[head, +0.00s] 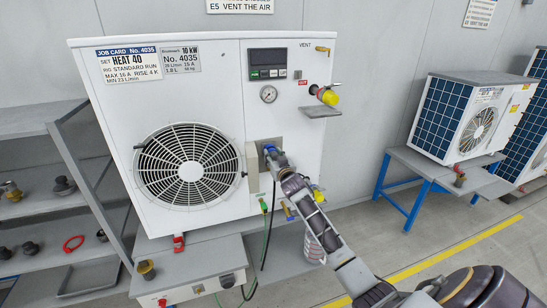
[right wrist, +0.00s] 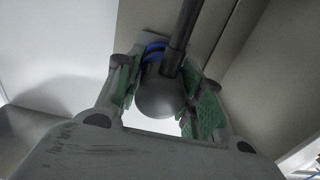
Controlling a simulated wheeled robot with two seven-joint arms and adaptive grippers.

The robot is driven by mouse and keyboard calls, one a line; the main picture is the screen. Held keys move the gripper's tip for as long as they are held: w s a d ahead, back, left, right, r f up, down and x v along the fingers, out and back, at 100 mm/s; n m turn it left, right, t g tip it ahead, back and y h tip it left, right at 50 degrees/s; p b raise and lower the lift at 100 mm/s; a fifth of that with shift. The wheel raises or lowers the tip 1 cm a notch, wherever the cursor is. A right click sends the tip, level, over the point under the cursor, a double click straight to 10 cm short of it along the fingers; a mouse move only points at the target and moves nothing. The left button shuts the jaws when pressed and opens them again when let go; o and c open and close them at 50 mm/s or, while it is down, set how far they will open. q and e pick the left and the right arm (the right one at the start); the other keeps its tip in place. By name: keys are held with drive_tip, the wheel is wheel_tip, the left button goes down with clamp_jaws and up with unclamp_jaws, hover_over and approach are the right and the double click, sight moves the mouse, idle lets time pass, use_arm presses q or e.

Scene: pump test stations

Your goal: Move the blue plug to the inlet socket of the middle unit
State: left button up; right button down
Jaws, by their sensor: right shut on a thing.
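My right gripper (head: 271,155) is at a beige box (head: 251,165) on the front of the large white unit (head: 225,75). It is shut on the blue plug (head: 269,148), whose blue part shows at the fingertips. In the right wrist view, the green-padded fingers (right wrist: 160,95) stand on both sides of the plug's grey rounded body (right wrist: 160,100), with blue rings (right wrist: 153,50) behind it and a dark cable rising from it. The plug's front end is hidden, so I cannot tell whether it sits in a socket. My left gripper is not in view.
A yellow-capped valve (head: 328,96) sticks out above a small ledge at the unit's right. Green and black cables (head: 268,225) hang below the box. A grey shelf (head: 35,205) with fittings stands at left. Another unit (head: 470,115) stands on a blue-legged table at right.

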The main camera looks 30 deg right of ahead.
drive_tip(key=shift+w+d, duration=0.1)
drive_tip(key=shift+w, duration=0.45)
idle(0.9)
drive_tip(key=c, duration=0.8)
unclamp_jaws()
drive_tip(key=shift+s, duration=0.1)
drive_tip(key=v, duration=1.1)
drive_tip(key=shift+s, duration=0.35)
